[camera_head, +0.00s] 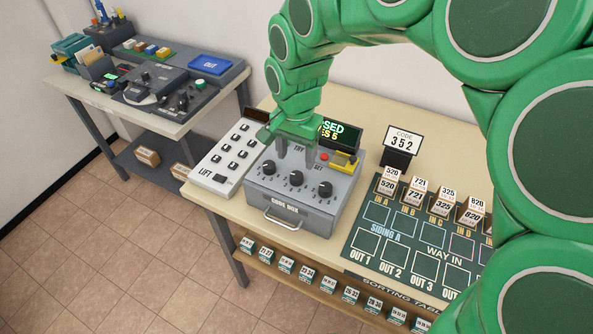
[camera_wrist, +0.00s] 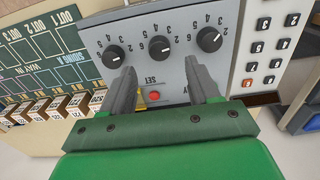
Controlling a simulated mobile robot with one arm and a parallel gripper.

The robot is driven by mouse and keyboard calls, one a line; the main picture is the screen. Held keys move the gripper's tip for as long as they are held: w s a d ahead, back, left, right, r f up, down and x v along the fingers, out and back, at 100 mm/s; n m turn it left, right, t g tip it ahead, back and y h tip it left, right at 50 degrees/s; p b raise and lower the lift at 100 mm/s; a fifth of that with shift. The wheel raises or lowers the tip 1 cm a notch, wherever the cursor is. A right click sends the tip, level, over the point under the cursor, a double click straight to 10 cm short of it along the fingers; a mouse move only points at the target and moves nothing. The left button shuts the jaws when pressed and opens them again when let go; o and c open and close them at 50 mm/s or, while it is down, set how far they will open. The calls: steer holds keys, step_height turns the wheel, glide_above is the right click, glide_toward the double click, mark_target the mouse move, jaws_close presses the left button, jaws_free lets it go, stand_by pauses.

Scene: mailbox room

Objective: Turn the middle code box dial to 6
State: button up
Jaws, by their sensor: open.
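The grey code box (camera_head: 311,217) stands on the table with three black dials in a row on its sloped top. The middle dial (camera_head: 296,178) also shows in the wrist view (camera_wrist: 160,47), with small numbers around it. I cannot tell which number its mark points at. My gripper (camera_head: 295,158) points down over the box top, just behind the middle dial. In the wrist view my gripper (camera_wrist: 162,66) is open, with its two fingers apart and nothing between them. The middle dial lies just past the fingertips, in line with the gap. Contact with the panel cannot be made out.
A red button (camera_wrist: 154,96) labelled SET lies between the fingers on the panel. A LIFT keypad (camera_head: 222,158) stands left of the box.

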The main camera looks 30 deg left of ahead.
mark_target(297, 175)
steer(key=shift+f, duration=3.25)
steer(key=c, duration=1)
steer(key=shift+c, duration=0.2)
